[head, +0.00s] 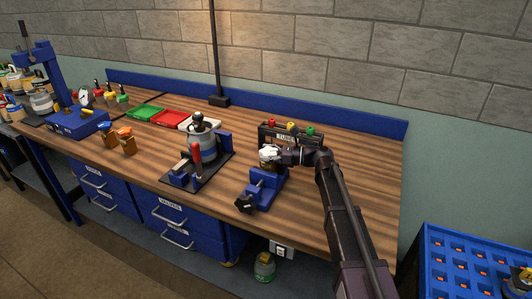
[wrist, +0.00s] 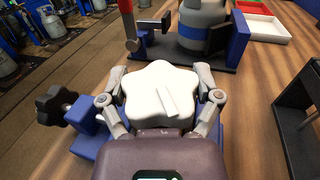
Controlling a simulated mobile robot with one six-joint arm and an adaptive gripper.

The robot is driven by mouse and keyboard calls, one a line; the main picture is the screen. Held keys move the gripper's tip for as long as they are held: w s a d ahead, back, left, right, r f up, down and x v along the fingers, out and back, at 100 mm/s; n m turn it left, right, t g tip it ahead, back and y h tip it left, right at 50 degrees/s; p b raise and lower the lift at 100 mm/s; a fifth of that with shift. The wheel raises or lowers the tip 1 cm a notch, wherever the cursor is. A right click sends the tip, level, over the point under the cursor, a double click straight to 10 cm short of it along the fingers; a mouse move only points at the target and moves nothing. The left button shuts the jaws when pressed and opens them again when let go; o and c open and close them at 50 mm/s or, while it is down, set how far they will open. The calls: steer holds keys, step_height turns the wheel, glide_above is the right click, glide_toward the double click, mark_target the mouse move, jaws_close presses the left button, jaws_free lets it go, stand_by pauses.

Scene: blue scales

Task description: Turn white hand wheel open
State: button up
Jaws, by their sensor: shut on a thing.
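The white hand wheel (wrist: 160,92) is a lobed knob with a raised bar on its top. It fills the middle of the wrist view, and in the head view it (head: 268,153) shows small above a blue vise (head: 264,187). My gripper (wrist: 160,103) has one finger on each side of the wheel and is shut on it. In the head view my gripper (head: 280,155) reaches the wheel from the right. The blue vise also shows below the wheel in the wrist view (wrist: 92,146), with a black star knob at its left. What the wheel sits on is mostly hidden.
A grey cylinder (head: 201,142) in a blue holder with a red-handled tool stands left of the vise. A dark rack (head: 291,137) with coloured knobs stands close behind my gripper. Green, red and white trays (head: 170,118) lie further back. The bench is clear at the right.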

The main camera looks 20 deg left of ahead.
steer(key=n+g+h, duration=0.1)
steer(key=n+g, duration=0.1)
steer(key=g, duration=0.1)
steer(key=n+g+h, duration=0.1)
steer(key=n+g, duration=0.1)
steer(key=g, duration=0.1)
steer(key=shift+h, duration=0.3)
steer(key=shift+s+n+g+h, duration=0.15)
steer(key=shift+n+g+h, duration=0.35)
steer(key=shift+n+g, duration=0.25)
steer(key=shift+s+n+g+h, duration=0.15)
steer(key=shift+n+g+h, duration=0.4)
steer(key=shift+g, duration=0.3)
steer(key=shift+s+d, duration=0.1)
steer(key=o, duration=0.9)
steer(key=shift+m+t+y, duration=0.5)
steer(key=shift+t+y, duration=0.05)
steer(key=shift+t, duration=0.05)
